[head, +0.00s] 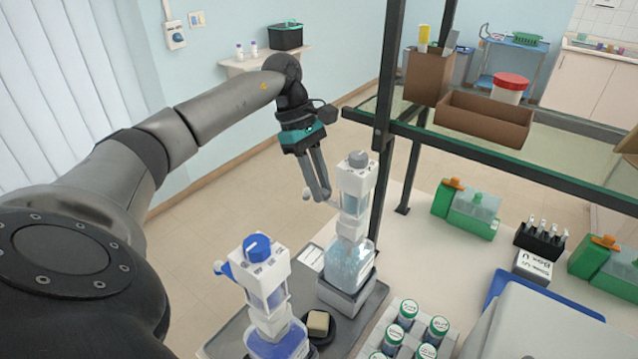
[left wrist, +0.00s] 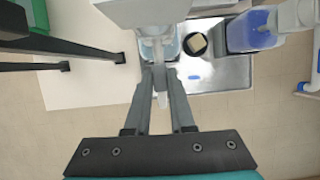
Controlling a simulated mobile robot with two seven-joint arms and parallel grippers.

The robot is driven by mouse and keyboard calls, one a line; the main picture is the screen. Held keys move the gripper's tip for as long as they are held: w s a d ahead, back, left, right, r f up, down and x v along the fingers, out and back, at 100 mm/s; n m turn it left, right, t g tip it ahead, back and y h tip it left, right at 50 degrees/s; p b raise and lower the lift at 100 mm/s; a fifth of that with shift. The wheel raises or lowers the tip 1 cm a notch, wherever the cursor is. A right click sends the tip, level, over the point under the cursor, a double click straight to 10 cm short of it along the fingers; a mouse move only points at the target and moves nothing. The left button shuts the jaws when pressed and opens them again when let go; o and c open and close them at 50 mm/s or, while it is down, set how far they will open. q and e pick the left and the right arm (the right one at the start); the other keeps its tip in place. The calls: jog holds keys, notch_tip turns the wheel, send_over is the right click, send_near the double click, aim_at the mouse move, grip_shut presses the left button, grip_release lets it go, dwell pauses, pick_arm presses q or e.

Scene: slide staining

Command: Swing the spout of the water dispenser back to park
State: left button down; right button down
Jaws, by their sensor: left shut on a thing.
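The water dispenser (head: 354,188) is a clear bottle with a white head and grey knob, upright at the back of the tray. Its pale spout (left wrist: 161,99) sticks out from the head, toward the left in the head view. My left gripper (head: 325,196) is at the dispenser's left side, fingers pointing down. In the left wrist view its fingers (left wrist: 159,78) are shut on the spout, whose end shows between them. Part of the spout is hidden by the fingers in the head view. My right gripper is not in view.
A blue-knobbed dispenser (head: 266,275) with blue liquid stands in front on the same grey tray (head: 228,338), beside a dark dish with a beige block (head: 318,322). Capped jars (head: 407,313) stand to the right. A dark shelf post (head: 384,110) rises just behind the water dispenser.

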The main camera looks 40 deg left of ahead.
pick_arm(q)
jog(key=c, duration=0.8)
grip_release()
jog(key=shift+o, duration=0.2)
jog(key=p+v, duration=0.2)
jog(key=v, duration=1.3)
jog(key=shift+r, duration=0.1)
